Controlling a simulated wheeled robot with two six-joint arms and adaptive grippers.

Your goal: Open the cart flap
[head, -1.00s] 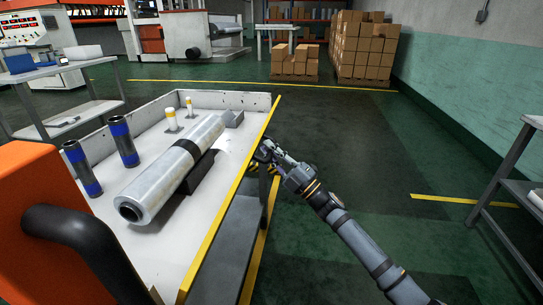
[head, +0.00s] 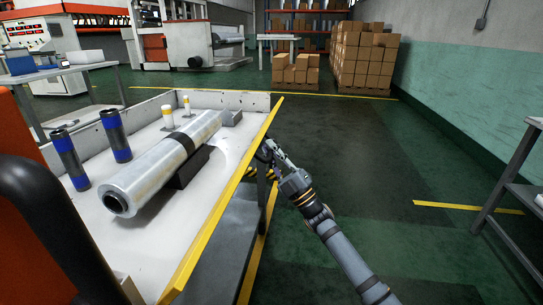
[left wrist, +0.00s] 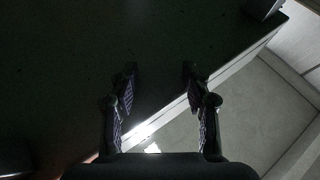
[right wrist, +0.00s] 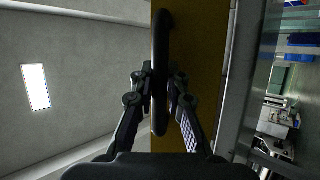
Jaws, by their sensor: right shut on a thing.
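The cart (head: 190,98) has a white tray, and its right side is a flap (head: 232,180) with a yellow edge. In the right wrist view the flap's yellow face (right wrist: 205,60) carries a black bar handle (right wrist: 162,40). My right gripper (head: 266,152) is at the flap's outer side, near its far end. In the right wrist view its fingers (right wrist: 160,82) are closed on the handle from both sides. The flap still stands along the tray's side. My left gripper (left wrist: 160,75) is open and empty over a dark surface; it is outside the head view.
A wrapped film roll (head: 165,165) lies on a dark block in the tray. A grey table (head: 520,205) is at the right. The floor between is clear.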

